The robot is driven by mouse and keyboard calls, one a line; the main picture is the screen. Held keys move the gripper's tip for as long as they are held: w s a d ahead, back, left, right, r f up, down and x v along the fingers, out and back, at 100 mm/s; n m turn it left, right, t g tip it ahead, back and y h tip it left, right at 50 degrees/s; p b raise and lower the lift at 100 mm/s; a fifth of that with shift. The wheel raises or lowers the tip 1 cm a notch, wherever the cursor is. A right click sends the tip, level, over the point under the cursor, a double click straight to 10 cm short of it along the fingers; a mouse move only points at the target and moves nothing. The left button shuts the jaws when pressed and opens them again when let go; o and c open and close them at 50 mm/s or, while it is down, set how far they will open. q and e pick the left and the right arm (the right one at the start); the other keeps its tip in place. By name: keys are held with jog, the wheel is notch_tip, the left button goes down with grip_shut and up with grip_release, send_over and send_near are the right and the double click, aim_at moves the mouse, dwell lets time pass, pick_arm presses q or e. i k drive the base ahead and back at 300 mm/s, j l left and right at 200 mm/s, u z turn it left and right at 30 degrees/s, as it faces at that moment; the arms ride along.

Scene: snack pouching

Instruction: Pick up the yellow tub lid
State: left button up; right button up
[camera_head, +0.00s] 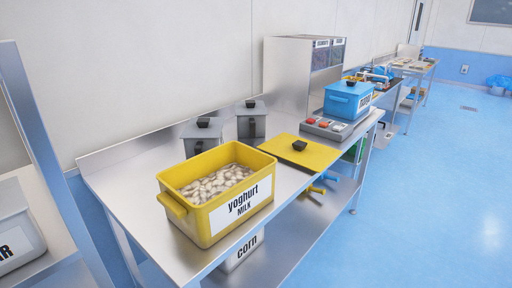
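The yellow tub lid (277,147) lies flat on the steel table, a little right of and behind the yellow tub. A black knob (299,146) stands up from its middle. The open yellow tub (185,222) is labelled "yoghurt MILK" and holds many pale, nut-like pieces. The lid and tub look close together, and I cannot tell if they touch. Neither of my grippers shows in the head view.
Two grey lidded containers (203,136) stand behind the tub. A device with coloured buttons (322,126) and a blue lidded tub (347,99) stand to the right. A white "corn" container (245,252) is below. The front right floor is clear.

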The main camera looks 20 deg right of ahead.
aim_at(311, 155)
jog(key=i+l+u, duration=0.2)
jog(key=l+u, duration=0.15)
jog(key=l, duration=0.3)
jog(key=i+l+u, duration=0.15)
jog(key=l+u, duration=0.2)
jog(key=l, duration=0.35)
jog(key=l+u, duration=0.3)
jog(key=l, duration=0.45)
jog(key=i, duration=0.05)
